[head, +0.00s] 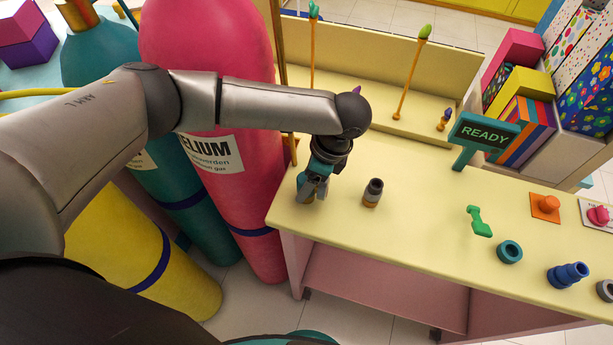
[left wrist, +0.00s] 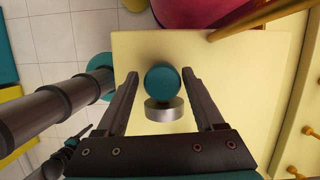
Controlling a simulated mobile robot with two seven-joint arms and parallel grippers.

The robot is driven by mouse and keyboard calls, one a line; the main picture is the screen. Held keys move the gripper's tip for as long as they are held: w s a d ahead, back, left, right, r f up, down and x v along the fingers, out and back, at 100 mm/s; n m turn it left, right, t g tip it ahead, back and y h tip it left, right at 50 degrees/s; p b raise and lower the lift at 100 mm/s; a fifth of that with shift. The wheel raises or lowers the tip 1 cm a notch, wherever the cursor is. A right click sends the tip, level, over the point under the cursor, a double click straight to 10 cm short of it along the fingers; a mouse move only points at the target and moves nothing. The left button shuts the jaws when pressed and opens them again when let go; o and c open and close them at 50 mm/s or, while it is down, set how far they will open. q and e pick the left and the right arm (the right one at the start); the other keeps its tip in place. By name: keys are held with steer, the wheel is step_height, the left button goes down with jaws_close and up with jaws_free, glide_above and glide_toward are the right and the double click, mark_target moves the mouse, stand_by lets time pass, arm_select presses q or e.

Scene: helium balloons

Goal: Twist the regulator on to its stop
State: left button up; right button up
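My left gripper (head: 312,190) points down over the left end of the yellow table (head: 420,240). In the left wrist view the gripper (left wrist: 160,75) is open, its fingers on either side of a teal round piece (left wrist: 162,82) with a silver disc (left wrist: 164,109) at its lower side. Gaps show between this piece and both fingers. It may be the regulator; in the head view the gripper hides most of it.
Pink (head: 215,60), teal (head: 100,50) and yellow (head: 145,260) gas cylinders stand left of the table. A READY sign (head: 484,131), a green piece (head: 478,222), a teal ring (head: 509,251) and a blue fitting (head: 567,275) are to the right.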

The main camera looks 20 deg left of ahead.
arm_select(q)
steer(key=shift+o, duration=1.2)
steer(key=shift+w+a, duration=0.1)
steer(key=shift+r, duration=0.1)
steer(key=v, duration=1.5)
steer(key=shift+b, duration=0.4)
